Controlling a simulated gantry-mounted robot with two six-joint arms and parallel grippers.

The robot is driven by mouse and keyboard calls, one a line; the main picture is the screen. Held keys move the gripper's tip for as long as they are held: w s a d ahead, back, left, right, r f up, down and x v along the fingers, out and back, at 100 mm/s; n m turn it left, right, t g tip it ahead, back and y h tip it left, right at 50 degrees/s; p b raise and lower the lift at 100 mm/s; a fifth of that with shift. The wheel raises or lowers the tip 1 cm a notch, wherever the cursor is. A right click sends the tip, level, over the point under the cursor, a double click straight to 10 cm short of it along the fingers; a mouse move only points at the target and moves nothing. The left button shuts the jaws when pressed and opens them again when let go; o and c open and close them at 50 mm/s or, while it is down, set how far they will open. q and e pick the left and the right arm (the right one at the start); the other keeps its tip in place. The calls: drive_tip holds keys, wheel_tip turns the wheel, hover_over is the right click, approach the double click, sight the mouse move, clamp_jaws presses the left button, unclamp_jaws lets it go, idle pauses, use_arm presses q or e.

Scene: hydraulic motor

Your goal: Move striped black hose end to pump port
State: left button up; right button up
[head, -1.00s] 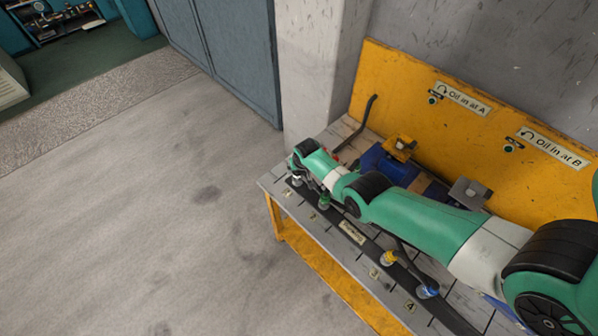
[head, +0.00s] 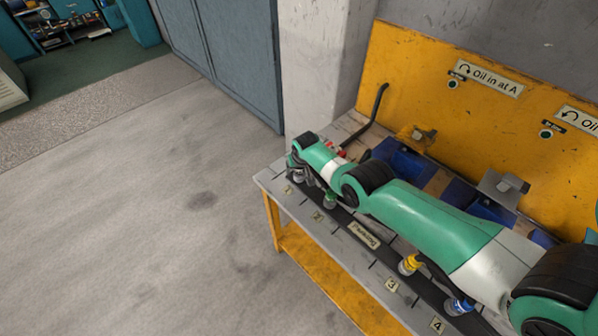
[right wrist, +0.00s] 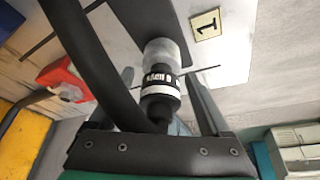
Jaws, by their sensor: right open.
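The striped black hose end (right wrist: 160,88), black with white bands and lettering, points at a pale round fitting (right wrist: 162,53) beside label 1 in the right wrist view. Its black hose (right wrist: 90,60) crosses the left of that view. My right gripper (right wrist: 161,84) is open, with one finger on each side of the hose end; I cannot tell whether they touch it. In the head view my right gripper (head: 298,174) is at the bench's far left corner, by label 1. The pump port cannot be made out; my right arm hides part of the bench. My left gripper is not in view.
Green (head: 330,200), yellow (head: 410,264) and blue (head: 459,305) hose ends stand along the bench's front strip. A yellow back panel (head: 450,120) rises behind, with blue parts (head: 400,162) before it. A red part (right wrist: 68,80) is left of the hose end.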

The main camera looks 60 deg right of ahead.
drive_tip(key=shift+c, duration=0.4)
clamp_jaws()
drive_tip(key=shift+r, duration=0.1)
drive_tip(key=shift+r+p, duration=1.85)
drive_tip(key=shift+p, duration=0.1)
drive_tip(key=c, duration=0.7)
unclamp_jaws()
clamp_jaws()
